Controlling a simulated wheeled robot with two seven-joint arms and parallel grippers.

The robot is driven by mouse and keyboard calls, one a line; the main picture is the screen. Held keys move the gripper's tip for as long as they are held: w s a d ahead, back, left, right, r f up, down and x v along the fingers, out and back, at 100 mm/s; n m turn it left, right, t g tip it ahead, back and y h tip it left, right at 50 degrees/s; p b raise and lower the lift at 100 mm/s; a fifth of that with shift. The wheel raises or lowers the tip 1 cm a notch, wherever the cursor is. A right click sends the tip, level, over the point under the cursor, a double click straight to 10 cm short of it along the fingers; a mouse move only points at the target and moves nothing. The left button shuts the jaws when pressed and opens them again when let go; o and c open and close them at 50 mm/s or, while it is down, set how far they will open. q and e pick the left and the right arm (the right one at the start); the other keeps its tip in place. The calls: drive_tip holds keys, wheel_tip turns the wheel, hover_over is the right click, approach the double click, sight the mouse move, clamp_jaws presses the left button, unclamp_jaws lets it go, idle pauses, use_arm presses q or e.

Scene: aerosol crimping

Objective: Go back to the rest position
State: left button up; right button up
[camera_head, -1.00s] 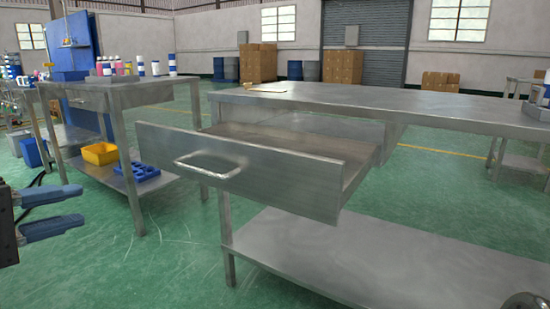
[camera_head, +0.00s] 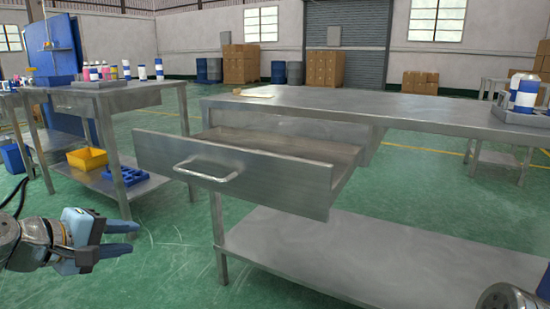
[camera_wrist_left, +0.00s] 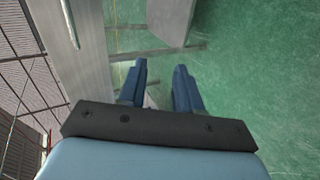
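My left gripper (camera_head: 126,238) is at the lower left of the head view, in front of and left of the open steel drawer (camera_head: 240,178). Its two blue fingers are apart with nothing between them. The left wrist view also shows the open gripper (camera_wrist_left: 160,85), with green floor and steel parts beyond it. The drawer is pulled out from the steel table (camera_head: 330,103), and its handle (camera_head: 207,172) is apart from the gripper. My right gripper is not in view; only a small part of my arm seems to show at the bottom right.
A second steel table (camera_head: 120,95) at the left carries bottles and cans, with a yellow bin (camera_head: 87,159) and a blue tray (camera_head: 118,176) on its lower shelf. A grey tray (camera_head: 515,118) with blue-and-white cans stands at the right. Green floor lies between the tables.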

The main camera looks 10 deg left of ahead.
use_arm(q)
drive_tip(key=w+d+f+m+g+p, duration=0.2)
drive_tip(key=d+f, duration=0.1)
drive_tip(key=f, duration=0.6)
drive_tip(key=w+d+f+m+g+y+p, duration=0.1)
drive_tip(key=w+d+f+g+p, duration=0.2)
drive_tip(key=f, duration=0.6)
drive_tip(key=w+d+f+m+g+p, duration=0.15)
drive_tip(key=d+f, duration=0.25)
drive_tip(key=f, duration=0.5)
drive_tip(key=s+d+f+m+g+h+p, duration=0.1)
drive_tip(key=s+d+f+m+g+p, duration=0.2)
drive_tip(key=s+d+f+m, duration=0.4)
drive_tip(key=s+d+f+g, duration=0.1)
drive_tip(key=s+d+f, duration=0.5)
drive_tip(key=s+f, duration=0.2)
drive_tip(key=shift+s+f+p, duration=0.3)
drive_tip(key=shift+s+f, duration=0.05)
drive_tip(key=shift+f, duration=0.3)
